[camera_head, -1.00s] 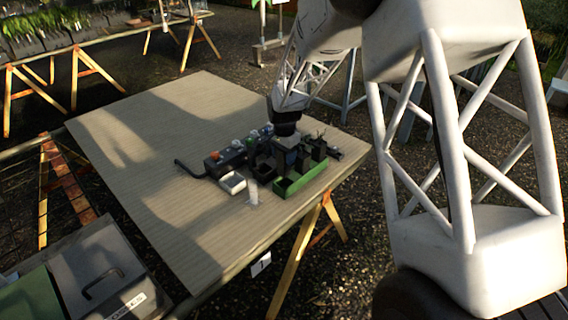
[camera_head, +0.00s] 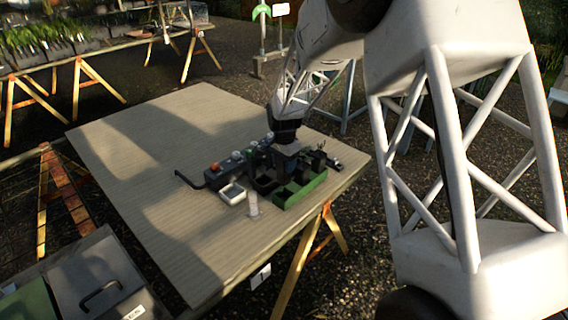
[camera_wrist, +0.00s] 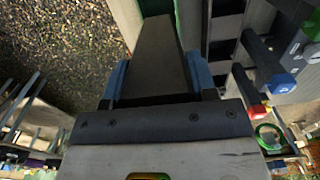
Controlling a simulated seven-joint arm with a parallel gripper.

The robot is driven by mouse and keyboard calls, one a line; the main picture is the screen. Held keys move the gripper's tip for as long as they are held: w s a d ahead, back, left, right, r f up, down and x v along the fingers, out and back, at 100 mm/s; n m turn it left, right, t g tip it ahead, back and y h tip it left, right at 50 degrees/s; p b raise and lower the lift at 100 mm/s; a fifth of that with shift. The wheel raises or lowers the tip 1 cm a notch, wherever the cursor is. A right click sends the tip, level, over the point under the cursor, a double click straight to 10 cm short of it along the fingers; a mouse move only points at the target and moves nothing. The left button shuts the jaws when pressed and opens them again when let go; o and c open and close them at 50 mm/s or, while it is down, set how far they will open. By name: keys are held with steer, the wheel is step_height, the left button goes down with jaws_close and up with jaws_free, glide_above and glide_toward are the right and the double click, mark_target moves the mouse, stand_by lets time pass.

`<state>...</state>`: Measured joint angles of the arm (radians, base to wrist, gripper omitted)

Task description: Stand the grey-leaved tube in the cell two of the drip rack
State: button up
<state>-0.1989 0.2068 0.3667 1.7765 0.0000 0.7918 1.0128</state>
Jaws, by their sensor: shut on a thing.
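My gripper (camera_wrist: 160,88) is shut on a dark grey, tapered tube (camera_wrist: 158,50), held between its blue pads in the wrist view. The tube's leaves cannot be made out. In the head view my gripper (camera_head: 286,152) is over the cluster of dark holders and the green tray at the table's near right side. A dark frame with square openings (camera_wrist: 238,22), which looks like the drip rack, lies right of the held tube in the wrist view. Its cell numbers cannot be read, and no contact with the tube can be made out.
The green tray (camera_head: 306,194) is at the table's near right edge. A white open box (camera_head: 232,194) and a pale upright cylinder (camera_head: 253,206) stand left of it. A dark bar with coloured tops (camera_head: 218,172) runs behind. The table's left half is clear.

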steer(key=w+m, duration=0.2)
steer(key=shift+w+m, duration=0.2)
steer(key=shift+m, duration=0.1)
steer(key=w+f+m, duration=0.2)
steer(key=w+m, duration=1)
steer(key=m, duration=0.3)
steer(key=shift+a, duration=0.35)
steer(key=shift+w, duration=0.1)
steer(key=shift+f, duration=0.35)
steer(key=shift+f, duration=3.15)
steer(key=shift+f, duration=0.5)
steer(key=o, duration=1.1)
steer(key=shift+r, duration=0.1)
